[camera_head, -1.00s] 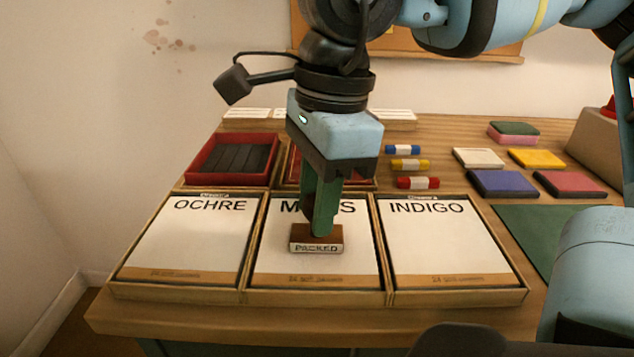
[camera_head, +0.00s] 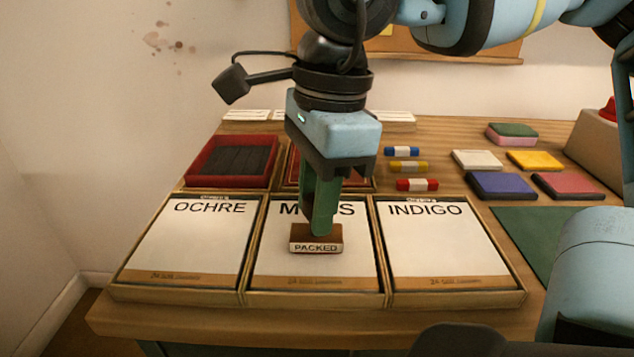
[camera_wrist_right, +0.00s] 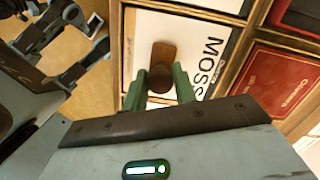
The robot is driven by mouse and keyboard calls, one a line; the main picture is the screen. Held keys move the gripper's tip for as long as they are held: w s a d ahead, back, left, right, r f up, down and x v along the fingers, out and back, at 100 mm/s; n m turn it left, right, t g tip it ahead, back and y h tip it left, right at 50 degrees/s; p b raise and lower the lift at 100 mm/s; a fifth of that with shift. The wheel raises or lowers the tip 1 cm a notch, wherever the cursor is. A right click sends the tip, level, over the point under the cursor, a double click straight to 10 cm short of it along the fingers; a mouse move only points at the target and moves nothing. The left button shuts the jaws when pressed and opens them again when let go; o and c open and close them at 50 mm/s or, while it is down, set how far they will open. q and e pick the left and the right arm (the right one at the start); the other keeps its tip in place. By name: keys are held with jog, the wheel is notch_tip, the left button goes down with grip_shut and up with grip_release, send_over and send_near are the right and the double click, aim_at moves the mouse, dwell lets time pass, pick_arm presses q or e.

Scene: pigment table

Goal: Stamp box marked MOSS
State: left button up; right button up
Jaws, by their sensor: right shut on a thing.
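The MOSS box (camera_head: 355,275) is the middle of three wooden boxes with white labels; part of its name is hidden behind my gripper in the head view. My right gripper (camera_head: 322,215) points down over it, its green fingers shut on a brown stamp (camera_head: 316,247) whose front reads PACKED. The stamp is over the label, below the name; I cannot tell whether it touches. In the right wrist view the stamp (camera_wrist_right: 163,55) shows between the fingers, beside the word MOSS, on the white label (camera_wrist_right: 200,35). The label under the stamp is hidden. My left gripper is not recognisable in view.
The OCHRE box (camera_head: 190,240) adjoins on the left, the INDIGO box (camera_head: 430,240) on the right. Behind are a red tray (camera_head: 200,158) with dark content and several small wrapped sticks. Coloured pads and a green mat (camera_head: 530,230) lie at right.

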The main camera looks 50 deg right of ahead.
jog(key=shift+r+p, duration=1.9)
jog(key=shift+r, duration=1.35)
